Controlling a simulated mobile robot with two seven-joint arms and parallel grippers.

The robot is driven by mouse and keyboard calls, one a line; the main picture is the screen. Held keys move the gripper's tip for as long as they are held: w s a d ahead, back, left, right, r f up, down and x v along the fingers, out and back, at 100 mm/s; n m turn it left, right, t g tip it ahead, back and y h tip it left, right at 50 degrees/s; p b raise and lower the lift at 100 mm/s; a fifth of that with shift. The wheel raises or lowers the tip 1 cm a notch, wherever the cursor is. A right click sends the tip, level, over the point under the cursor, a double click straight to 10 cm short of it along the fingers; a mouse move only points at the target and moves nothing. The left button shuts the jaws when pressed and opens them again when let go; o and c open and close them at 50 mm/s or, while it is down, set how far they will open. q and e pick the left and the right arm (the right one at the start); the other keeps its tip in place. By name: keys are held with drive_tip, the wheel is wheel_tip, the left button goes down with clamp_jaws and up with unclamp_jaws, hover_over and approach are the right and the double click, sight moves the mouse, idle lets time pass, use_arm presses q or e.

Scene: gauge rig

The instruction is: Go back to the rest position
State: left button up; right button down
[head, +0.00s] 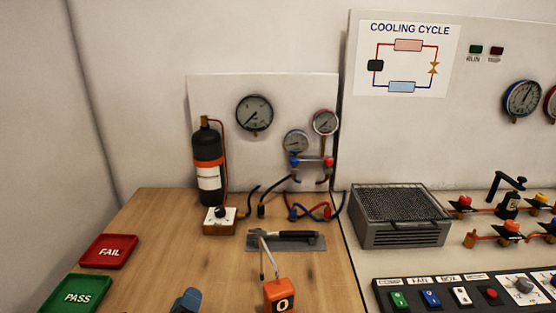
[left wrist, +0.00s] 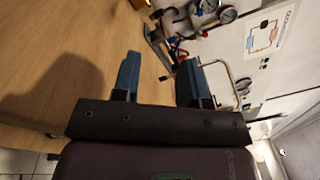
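My left gripper shows as a blue fingertip at the bottom edge of the head view (head: 187,300). In the left wrist view its two blue fingers (left wrist: 158,78) stand apart with nothing between them, so it is open and empty above the wooden table. My right gripper is in neither view. An orange block marked 0 (head: 279,297), with a thin metal rod rising from it, is to the right of the left fingertip in the head view and apart from it.
The wooden table (head: 160,230) carries a red FAIL tray (head: 108,252), a green PASS tray (head: 76,296) and a grey plate with a black handle (head: 287,242). Behind stand a black cylinder (head: 208,165) and a gauge panel. A finned unit (head: 402,230) and switch panel (head: 455,296) are right.

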use_arm(q)
drive_tip(key=s+a+f+n+g+y, duration=0.4)
drive_tip(key=s+a+n+g+y, duration=0.45)
drive_tip(key=n, duration=0.75)
drive_tip(key=s+f+n+g+h, duration=0.2)
drive_tip(key=s+n+g+h, duration=0.65)
drive_tip(key=s, duration=0.95)
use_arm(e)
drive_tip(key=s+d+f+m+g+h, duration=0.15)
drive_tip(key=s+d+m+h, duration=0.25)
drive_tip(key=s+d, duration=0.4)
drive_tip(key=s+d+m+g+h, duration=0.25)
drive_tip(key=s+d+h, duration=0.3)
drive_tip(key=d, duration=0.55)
use_arm(q)
drive_tip(key=w+f+n+t+y, duration=0.1)
drive_tip(key=w+f+t, duration=0.6)
drive_tip(key=f+t, duration=0.3)
drive_tip(key=shift+f+y, duration=0.4)
drive_tip(key=shift+f, duration=0.15)
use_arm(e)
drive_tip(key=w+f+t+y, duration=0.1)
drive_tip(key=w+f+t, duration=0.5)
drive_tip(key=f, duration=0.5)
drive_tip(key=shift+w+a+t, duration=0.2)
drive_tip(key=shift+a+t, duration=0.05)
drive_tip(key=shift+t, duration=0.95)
